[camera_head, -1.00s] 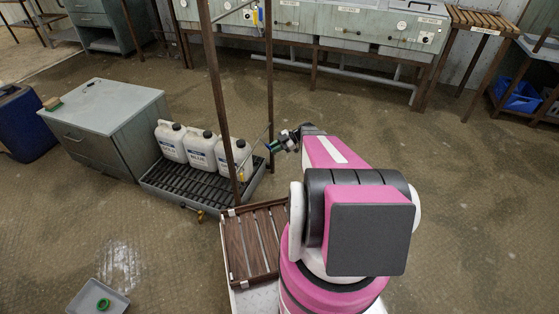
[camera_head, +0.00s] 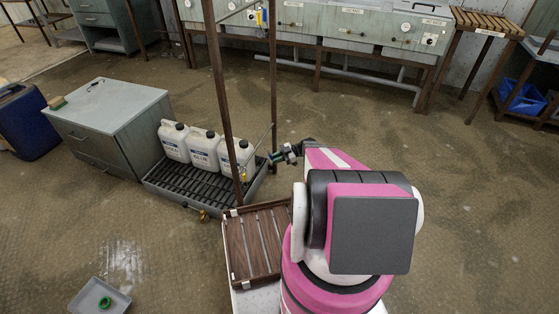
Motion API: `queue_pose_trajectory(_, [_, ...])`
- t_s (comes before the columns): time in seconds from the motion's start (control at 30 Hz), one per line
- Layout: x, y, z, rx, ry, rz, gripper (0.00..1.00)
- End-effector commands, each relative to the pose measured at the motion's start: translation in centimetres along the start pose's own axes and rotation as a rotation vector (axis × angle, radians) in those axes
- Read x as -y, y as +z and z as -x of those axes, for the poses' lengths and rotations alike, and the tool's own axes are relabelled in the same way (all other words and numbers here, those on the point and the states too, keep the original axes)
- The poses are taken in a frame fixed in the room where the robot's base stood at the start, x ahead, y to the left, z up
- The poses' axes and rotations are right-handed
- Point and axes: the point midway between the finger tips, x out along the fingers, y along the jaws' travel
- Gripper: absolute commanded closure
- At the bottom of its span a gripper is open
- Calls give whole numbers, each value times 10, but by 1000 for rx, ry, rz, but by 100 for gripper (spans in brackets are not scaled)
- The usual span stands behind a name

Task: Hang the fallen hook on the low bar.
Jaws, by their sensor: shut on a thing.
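My gripper (camera_head: 279,156) is at the end of my arm, just right of the rack's low bar (camera_head: 264,136). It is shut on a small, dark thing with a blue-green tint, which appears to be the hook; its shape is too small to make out. The low bar runs between the two brown rack posts, above the right end of the grating. I cannot tell whether the held thing touches the bar. A small yellow thing (camera_head: 243,174) shows near the bar's front end by the near post.
The near rack post (camera_head: 222,95) and far post (camera_head: 273,85) stand close to my gripper. White jugs (camera_head: 203,148) stand on a black grating (camera_head: 190,187). A slatted wooden tray (camera_head: 237,248) is in front. A grey cabinet (camera_head: 105,105) stands left. Floor on the right is clear.

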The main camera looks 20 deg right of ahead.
Motion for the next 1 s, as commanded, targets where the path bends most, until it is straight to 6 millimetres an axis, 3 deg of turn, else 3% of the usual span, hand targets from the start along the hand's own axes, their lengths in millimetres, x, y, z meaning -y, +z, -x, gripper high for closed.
queue_pose_trajectory(0.8, [-36, -1, -43, 1, 0, 0, 100])
queue_pose_trajectory(1.0, [-35, 7, -46, 1, 0, -1, 100])
